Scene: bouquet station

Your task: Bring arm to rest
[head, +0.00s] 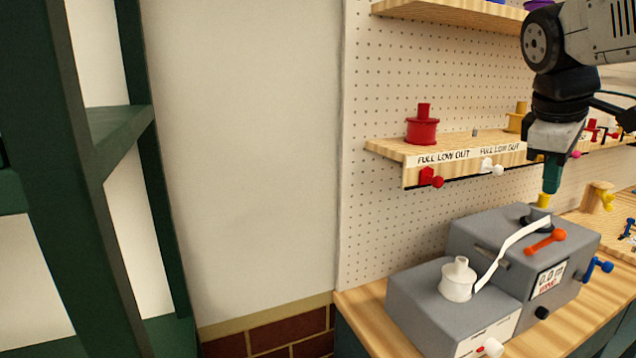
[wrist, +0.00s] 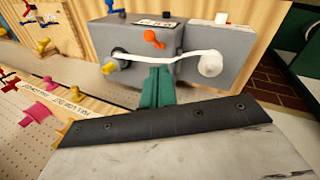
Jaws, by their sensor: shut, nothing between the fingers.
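My gripper (head: 551,184) hangs from my arm at the right of the head view, with its green fingers pointing down and closed together. They hold nothing. In the wrist view the fingers (wrist: 157,86) appear in front of the grey machine. In the head view the fingertips are near the shelf front, above the back of the grey machine (head: 480,235).
The machine carries a white spool (head: 458,280), a white ribbon (head: 505,247) and an orange lever (head: 545,242). It stands on a wooden bench (head: 365,305). A shelf (head: 400,150) on the pegboard holds a red spool (head: 422,127). A green rack (head: 75,150) stands left; bare wall lies between.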

